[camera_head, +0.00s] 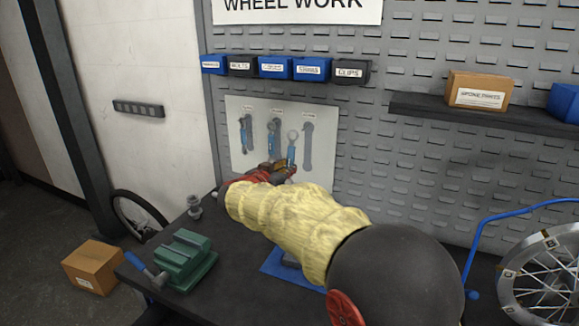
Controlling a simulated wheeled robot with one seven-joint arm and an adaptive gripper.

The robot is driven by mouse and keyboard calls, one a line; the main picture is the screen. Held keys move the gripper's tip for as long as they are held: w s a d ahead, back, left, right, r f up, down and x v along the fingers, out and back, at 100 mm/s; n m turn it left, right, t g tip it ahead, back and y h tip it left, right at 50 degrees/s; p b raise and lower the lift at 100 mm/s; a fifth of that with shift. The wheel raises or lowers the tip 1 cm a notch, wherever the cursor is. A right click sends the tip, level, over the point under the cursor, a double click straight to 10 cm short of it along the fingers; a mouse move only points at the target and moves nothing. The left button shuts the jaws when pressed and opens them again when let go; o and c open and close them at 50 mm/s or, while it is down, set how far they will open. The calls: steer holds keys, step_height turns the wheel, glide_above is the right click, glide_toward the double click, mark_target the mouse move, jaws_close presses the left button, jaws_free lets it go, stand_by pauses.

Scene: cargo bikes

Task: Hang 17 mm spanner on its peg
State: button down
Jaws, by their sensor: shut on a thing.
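A pale tool board (235,165) hangs on the grey pegboard wall, with small labels along its top. Two blue-grey spanners hang on it, the left one (246,135) and the middle one (273,138). To the right is a dark grey spanner outline (308,147) under its own label. My gripper (284,170) is low in front of the board, shut on an upright blue spanner (291,150), which shows between the middle spanner and the outline. The label sizes are too small to read, and my gripper hides the spanner's lower end. I cannot tell its distance from the board.
A row of small bins (274,66) is above the board. A shelf (425,106) with a cardboard box (479,91) is at the right. A green vise (184,260) stands on the dark bench at the left. A wheel (548,275) and blue frame are at the right.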

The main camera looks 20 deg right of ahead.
steer(key=shift+r+p+x, duration=0.15)
steer(key=shift+x, duration=0.8)
steer(key=shift+r+p+x, duration=0.15)
steer(key=shift+x, duration=0.8)
steer(key=p+x, duration=0.1)
steer(key=x, duration=0.4)
steer(key=shift+w+d+b, duration=0.15)
steer(key=shift+b, duration=0.45)
steer(key=c, duration=1.6)
jaws_free()
steer(key=shift+f, duration=0.1)
